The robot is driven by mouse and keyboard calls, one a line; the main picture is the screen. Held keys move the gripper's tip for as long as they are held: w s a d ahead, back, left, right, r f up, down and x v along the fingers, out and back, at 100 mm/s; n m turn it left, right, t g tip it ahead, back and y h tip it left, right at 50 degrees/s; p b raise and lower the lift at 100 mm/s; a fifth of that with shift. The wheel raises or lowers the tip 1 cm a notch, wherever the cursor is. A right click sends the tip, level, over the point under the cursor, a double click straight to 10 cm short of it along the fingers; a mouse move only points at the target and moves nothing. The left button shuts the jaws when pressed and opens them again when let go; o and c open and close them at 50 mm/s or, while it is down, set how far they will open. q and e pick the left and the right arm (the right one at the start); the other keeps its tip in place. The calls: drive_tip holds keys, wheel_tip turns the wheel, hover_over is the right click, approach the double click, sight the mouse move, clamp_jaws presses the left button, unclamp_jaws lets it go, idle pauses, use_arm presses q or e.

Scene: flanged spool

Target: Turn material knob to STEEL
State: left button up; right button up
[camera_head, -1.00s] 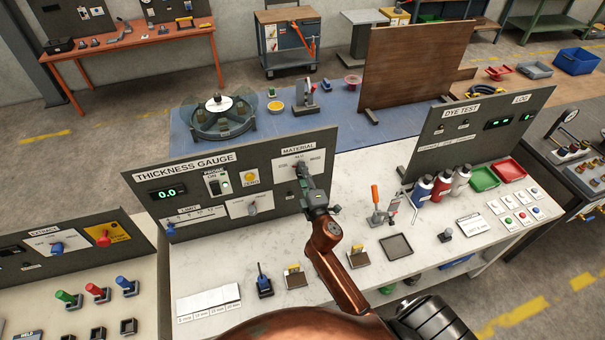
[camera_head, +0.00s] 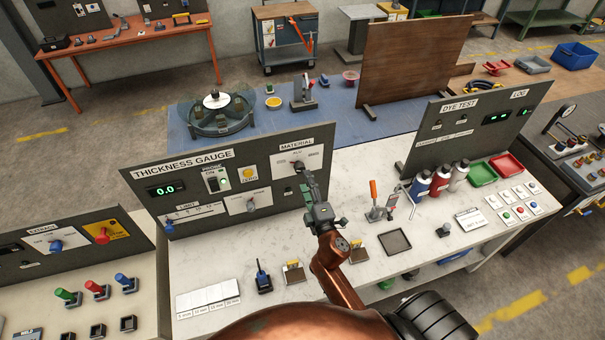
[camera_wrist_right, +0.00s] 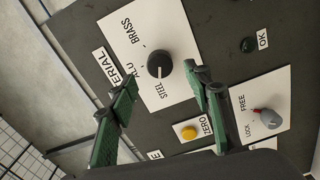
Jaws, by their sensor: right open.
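The black round material knob (camera_wrist_right: 159,64) sits on a white plate (camera_wrist_right: 135,55) marked BRASS, ALU and STEEL. In the wrist view a light mark on the knob's lower edge appears to point toward the STEEL label. In the head view the knob (camera_head: 297,166) is small, under the MATERIAL label (camera_head: 297,144). My right gripper (camera_wrist_right: 162,78) is open, with its green fingers apart on either side of the knob in the picture and nothing between them. In the head view the right gripper (camera_head: 306,180) is just in front of and below the knob. My left gripper is not in view.
On the same dark panel (camera_wrist_right: 90,40) are a yellow ZERO button (camera_wrist_right: 188,133), a FREE/LOCK knob (camera_wrist_right: 268,118) and an OK light (camera_wrist_right: 249,44). Small fixtures and a tray (camera_head: 395,241) stand on the white bench. Air in front of the panel is free.

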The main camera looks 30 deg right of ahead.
drive_tip(key=v, duration=0.5)
drive_tip(key=shift+s, duration=0.1)
idle(0.4)
